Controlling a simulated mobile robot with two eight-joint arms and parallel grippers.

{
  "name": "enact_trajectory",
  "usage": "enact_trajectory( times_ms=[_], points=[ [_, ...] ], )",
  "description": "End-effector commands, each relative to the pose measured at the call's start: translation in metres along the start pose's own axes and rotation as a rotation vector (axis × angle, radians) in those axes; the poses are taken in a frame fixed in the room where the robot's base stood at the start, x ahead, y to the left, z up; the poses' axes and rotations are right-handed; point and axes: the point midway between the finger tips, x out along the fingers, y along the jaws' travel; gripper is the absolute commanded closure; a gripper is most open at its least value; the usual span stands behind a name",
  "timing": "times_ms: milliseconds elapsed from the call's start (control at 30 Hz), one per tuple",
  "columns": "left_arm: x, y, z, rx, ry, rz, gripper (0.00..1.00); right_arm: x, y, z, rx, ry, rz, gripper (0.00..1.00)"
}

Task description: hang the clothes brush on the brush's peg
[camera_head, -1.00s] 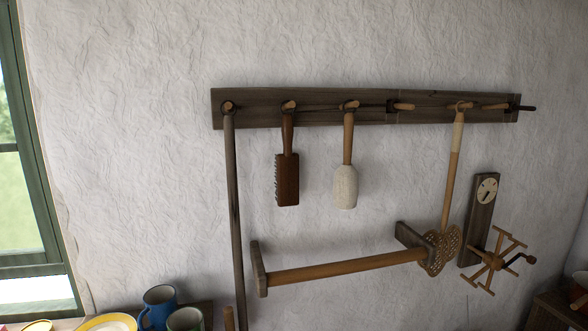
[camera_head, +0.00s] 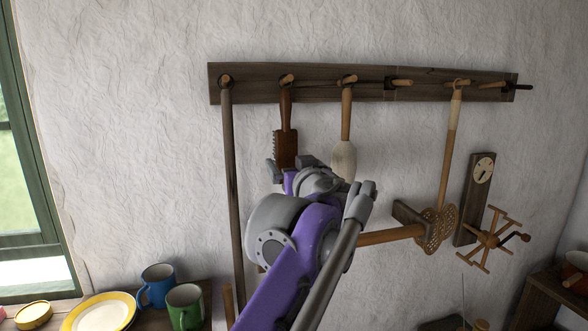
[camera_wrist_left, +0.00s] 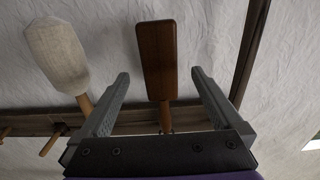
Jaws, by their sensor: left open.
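The clothes brush (camera_head: 286,147), dark brown with bristles along its left edge, hangs head down at the second peg (camera_head: 286,80) from the left on the dark wall rail (camera_head: 240,85). My left gripper (camera_head: 290,170) is at the brush's lower end, which it partly hides. In the left wrist view the picture is upside down, and the brush (camera_wrist_left: 157,55) shows between the two open fingers (camera_wrist_left: 160,75), with a gap on both sides. I cannot tell how deep it is between them. My right gripper is not in view.
A pale, wrapped-looking brush (camera_head: 344,155) hangs close to the right of the clothes brush. A long dark pole (camera_head: 231,190) hangs to its left. A wooden bar (camera_head: 390,235) lies behind my arm. Mugs (camera_head: 185,305) and a plate (camera_head: 100,313) stand at lower left.

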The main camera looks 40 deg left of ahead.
Motion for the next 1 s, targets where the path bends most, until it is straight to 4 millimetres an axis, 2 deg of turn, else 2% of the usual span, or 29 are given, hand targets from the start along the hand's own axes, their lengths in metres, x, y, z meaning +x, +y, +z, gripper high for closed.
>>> enact_trajectory(
  times_ms=[200,400,600,867,1000],
  points=[
    [0.042,-0.001,-0.001,0.001,0.001,-0.005,0.0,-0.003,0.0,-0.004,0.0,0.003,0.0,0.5],
    [0.071,-0.001,-0.001,0.001,0.0,-0.002,0.0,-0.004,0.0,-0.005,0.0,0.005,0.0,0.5],
    [0.083,-0.001,0.0,0.001,0.0,-0.001,0.0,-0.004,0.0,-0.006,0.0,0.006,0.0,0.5],
    [0.084,0.0,0.0,0.0,0.0,0.0,0.0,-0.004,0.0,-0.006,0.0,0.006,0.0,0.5],
    [0.084,0.0,0.0,0.0,0.0,-0.001,0.22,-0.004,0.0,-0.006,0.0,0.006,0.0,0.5]
  ],
)
